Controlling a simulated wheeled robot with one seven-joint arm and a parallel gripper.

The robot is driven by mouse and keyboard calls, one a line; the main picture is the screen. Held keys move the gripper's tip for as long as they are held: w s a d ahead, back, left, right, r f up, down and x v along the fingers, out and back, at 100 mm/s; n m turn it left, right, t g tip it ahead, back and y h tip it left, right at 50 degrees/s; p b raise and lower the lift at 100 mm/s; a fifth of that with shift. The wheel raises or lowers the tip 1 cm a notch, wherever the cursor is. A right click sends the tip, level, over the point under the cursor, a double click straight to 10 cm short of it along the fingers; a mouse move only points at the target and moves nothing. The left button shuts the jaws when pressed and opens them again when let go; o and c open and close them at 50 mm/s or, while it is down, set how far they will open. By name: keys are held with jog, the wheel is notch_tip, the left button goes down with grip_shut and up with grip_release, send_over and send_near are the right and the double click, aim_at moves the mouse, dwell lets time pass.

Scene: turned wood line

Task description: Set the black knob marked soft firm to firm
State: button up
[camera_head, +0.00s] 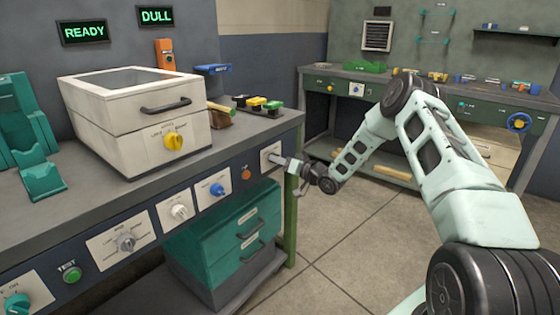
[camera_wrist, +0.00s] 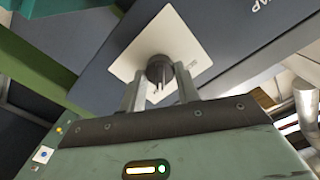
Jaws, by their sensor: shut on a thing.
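The black knob (camera_wrist: 158,68) sits on a square white plate (camera_wrist: 190,35) on the bench's front panel. My gripper (camera_wrist: 159,80) is shut on the knob, one finger on each side of it. The knob's marks and pointer cannot be read in the wrist view. In the head view my gripper (camera_head: 287,162) is at the right end of the panel, against the white plate (camera_head: 267,156). The knob is hidden behind the gripper there.
The same panel carries a blue knob (camera_head: 217,189), a white knob (camera_head: 179,211), a grey dial (camera_head: 127,242), an orange button (camera_head: 246,174) and a green button (camera_head: 72,274). A teal drawer unit (camera_head: 215,255) stands below. Open floor (camera_head: 340,235) lies to the right.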

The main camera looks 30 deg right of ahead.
jog(key=shift+m, duration=0.3)
dwell(0.4)
jog(key=o, duration=1)
jog(key=shift+s, duration=0.15)
jog(key=v, duration=1.7)
jog(key=shift+s+d, duration=0.1)
